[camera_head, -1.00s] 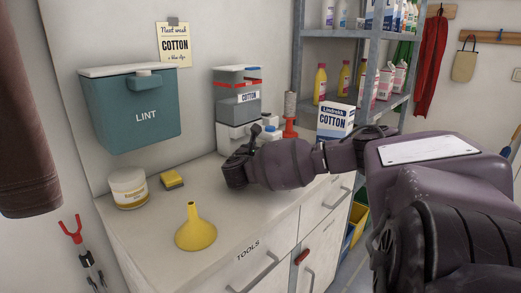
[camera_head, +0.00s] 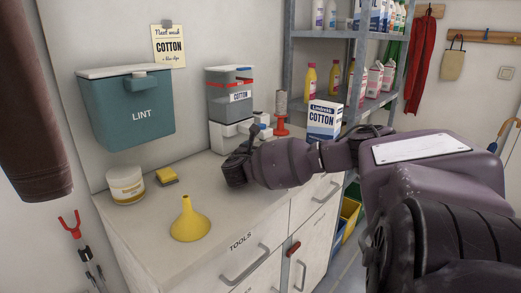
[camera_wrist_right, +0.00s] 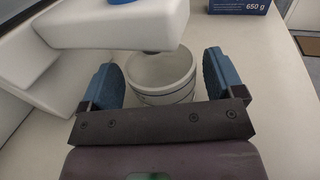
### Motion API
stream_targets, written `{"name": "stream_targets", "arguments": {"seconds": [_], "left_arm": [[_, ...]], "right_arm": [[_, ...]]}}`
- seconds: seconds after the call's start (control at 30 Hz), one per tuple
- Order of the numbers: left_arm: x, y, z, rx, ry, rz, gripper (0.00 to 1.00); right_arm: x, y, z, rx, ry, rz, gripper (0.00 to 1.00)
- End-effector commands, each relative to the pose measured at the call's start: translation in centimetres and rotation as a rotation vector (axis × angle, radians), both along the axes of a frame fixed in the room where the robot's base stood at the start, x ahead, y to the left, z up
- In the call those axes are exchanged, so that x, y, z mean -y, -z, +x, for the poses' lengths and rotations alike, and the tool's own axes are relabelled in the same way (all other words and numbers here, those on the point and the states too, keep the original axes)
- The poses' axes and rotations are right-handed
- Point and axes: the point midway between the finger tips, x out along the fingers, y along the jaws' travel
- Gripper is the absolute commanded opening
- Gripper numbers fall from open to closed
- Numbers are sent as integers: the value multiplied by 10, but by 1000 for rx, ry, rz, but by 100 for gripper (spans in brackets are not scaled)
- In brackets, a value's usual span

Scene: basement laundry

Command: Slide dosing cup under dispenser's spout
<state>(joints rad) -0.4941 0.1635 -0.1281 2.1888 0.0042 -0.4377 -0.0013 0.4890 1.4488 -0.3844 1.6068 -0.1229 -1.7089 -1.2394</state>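The dispenser (camera_head: 231,105) is a box with a clear upper part, a red band and a "COTTON" label, standing against the wall on the counter. Its white spout housing (camera_wrist_right: 110,24) juts out at upper left in the right wrist view. The white dosing cup (camera_wrist_right: 162,80), with thin dark lines, stands upright and empty beside and partly below that housing's end. My right gripper (camera_wrist_right: 164,78) is open, its blue fingers around the cup with slim gaps at the sides. In the head view the right gripper (camera_head: 240,164) hides the cup. My left gripper is out of view.
A yellow funnel (camera_head: 190,222), a white tub (camera_head: 126,185) and a yellow sponge (camera_head: 166,176) stand on the counter (camera_head: 150,232) to the left. A "COTTON" box (camera_head: 323,120) and a red spool stand (camera_head: 281,122) are at the right.

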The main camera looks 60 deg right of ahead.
Motion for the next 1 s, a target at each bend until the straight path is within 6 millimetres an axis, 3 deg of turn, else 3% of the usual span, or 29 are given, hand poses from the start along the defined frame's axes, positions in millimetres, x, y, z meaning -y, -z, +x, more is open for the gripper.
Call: {"name": "stream_targets", "arguments": {"seconds": [0.33, 0.47, 1.0], "left_arm": [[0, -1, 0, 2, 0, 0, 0], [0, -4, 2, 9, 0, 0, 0], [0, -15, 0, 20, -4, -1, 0]], "right_arm": [[-1, 0, 0, 1, -1, 1, 96], [-11, -1, -1, 3, -2, 2, 96], [-96, -2, -8, 4, -2, 2, 96]]}}
